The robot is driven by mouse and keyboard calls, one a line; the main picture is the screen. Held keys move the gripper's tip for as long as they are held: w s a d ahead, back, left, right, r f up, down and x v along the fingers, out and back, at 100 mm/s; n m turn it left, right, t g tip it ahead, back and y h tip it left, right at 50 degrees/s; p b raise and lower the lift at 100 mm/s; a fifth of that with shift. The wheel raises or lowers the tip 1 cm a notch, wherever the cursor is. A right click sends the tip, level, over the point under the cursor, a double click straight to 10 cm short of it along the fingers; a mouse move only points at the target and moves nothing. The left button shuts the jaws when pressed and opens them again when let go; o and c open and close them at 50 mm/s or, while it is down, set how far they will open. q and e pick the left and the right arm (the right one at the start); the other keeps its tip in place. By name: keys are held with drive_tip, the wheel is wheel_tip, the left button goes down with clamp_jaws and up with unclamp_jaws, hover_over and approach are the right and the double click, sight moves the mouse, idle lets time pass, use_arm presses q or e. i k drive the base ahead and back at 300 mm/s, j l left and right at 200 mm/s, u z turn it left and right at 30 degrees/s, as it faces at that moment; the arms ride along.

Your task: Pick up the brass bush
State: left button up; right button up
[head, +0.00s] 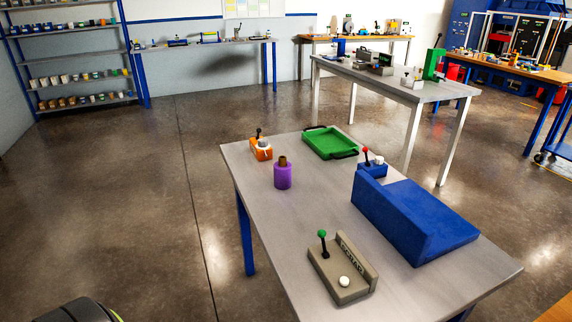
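A small brown, brass-like piece, which looks like the brass bush (283,161), stands upright at the top of a purple cylinder (283,178). The cylinder stands on the grey table (305,225), left of the table's middle. The lower part of the brown piece is hidden, so I cannot tell how deep it sits in the cylinder. Neither of my grippers shows in the head view.
Around it are an orange block with a black lever (261,152), a green tray (330,143), a small blue block with a red knob (372,169), a large blue angled block (415,221) and a grey fixture with a green knob (342,272). The table's front left is bare.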

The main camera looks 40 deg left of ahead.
sight(281, 159)
drive_tip(key=j+z, duration=0.15)
drive_tip(key=j, duration=0.3)
drive_tip(key=k+j+z, duration=0.2)
drive_tip(key=j, duration=0.2)
drive_tip(key=j+z, duration=0.15)
drive_tip(key=j, duration=0.3)
drive_tip(key=j+z, duration=0.2)
drive_tip(key=j, duration=0.2)
drive_tip(key=k, duration=0.05)
